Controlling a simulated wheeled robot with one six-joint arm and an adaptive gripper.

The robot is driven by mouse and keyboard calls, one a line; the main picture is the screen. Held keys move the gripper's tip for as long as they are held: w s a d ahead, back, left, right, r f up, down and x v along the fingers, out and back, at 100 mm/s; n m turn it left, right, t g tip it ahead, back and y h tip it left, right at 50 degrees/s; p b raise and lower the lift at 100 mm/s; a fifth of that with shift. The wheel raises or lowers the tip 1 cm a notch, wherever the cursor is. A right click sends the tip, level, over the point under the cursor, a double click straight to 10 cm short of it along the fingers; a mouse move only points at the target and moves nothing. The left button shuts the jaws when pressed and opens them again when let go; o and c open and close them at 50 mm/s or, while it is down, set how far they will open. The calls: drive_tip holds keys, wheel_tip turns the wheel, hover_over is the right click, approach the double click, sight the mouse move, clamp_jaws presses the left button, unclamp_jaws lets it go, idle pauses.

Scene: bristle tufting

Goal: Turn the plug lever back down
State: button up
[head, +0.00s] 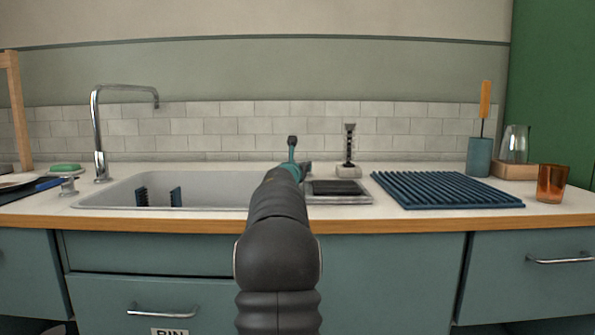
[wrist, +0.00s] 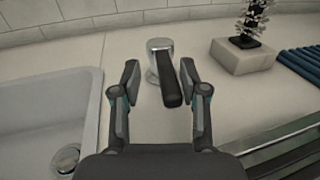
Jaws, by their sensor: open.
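The plug lever (wrist: 170,82) is a dark bar on a round chrome post (wrist: 160,46), standing on the white counter right of the sink in the wrist view. The bar reaches from the post towards the camera; its exact tilt is hard to tell. My gripper (wrist: 159,78) is open, with one finger on each side of the lever. No clear contact with the fingers shows. In the head view my arm hides most of this spot.
The sink (head: 215,180) lies left, with its drain (wrist: 66,158) in the wrist view. A pale block (wrist: 240,57) holding a dark bristled piece (wrist: 250,22) stands close behind right. A blue ribbed mat (head: 440,190) and an orange glass (head: 552,183) are farther right.

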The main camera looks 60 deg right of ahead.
drive_tip(key=v, duration=1.1)
drive_tip(key=shift+s+a, duration=0.1)
